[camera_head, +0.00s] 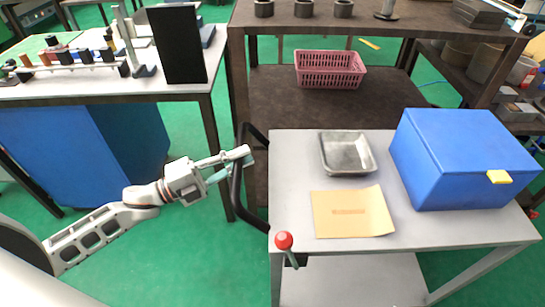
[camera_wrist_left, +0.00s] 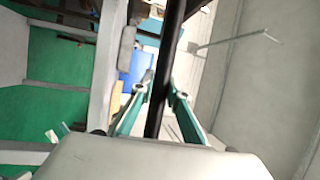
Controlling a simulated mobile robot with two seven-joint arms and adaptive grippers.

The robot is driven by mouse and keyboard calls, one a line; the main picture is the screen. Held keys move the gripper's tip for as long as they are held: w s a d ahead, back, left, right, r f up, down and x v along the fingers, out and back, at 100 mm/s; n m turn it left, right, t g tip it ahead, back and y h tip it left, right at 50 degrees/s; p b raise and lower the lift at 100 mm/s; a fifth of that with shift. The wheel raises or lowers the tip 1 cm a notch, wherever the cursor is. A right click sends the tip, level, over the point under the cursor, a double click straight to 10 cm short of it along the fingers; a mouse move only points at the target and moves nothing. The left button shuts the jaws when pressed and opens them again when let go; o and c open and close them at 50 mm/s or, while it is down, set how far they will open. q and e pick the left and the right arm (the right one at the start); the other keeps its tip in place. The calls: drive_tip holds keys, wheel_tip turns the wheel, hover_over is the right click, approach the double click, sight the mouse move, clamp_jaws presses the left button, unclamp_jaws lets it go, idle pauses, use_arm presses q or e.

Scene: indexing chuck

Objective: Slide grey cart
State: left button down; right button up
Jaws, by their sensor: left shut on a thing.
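The grey cart (camera_head: 290,190) stands right of the middle in the head view, with a pale top and a lower shelf. Its black handle (camera_head: 237,190) runs along the cart's left side. My left gripper (camera_head: 240,163) is at the upper part of this handle and shut on it. In the left wrist view the black bar (camera_wrist_left: 165,75) passes between the two green-sided fingers (camera_wrist_left: 160,108). A lever with a red knob (camera_head: 284,240) is at the cart's front left corner. My right gripper does not show.
On the cart are a metal tray (camera_head: 346,170), a tan sheet (camera_head: 325,222) and a blue box (camera_head: 450,160) with a yellow latch. A dark shelf table (camera_head: 290,100) with a pink basket (camera_head: 330,82) stands behind. A workbench (camera_head: 185,88) is at the left. Green floor is clear in front of it.

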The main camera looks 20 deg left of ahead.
use_arm(q)
drive_tip(key=s+a, duration=0.2)
drive_tip(key=a, duration=0.5)
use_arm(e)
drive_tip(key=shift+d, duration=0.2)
use_arm(q)
drive_tip(key=shift+a, duration=0.1)
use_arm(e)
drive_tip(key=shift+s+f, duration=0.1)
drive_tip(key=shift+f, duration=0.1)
use_arm(q)
drive_tip(key=c, duration=2.1)
unclamp_jaws()
drive_tip(key=shift+c, duration=0.2)
drive_tip(key=shift+o, duration=1.1)
drive_tip(key=shift+s+a, duration=0.15)
drive_tip(key=v, duration=1.2)
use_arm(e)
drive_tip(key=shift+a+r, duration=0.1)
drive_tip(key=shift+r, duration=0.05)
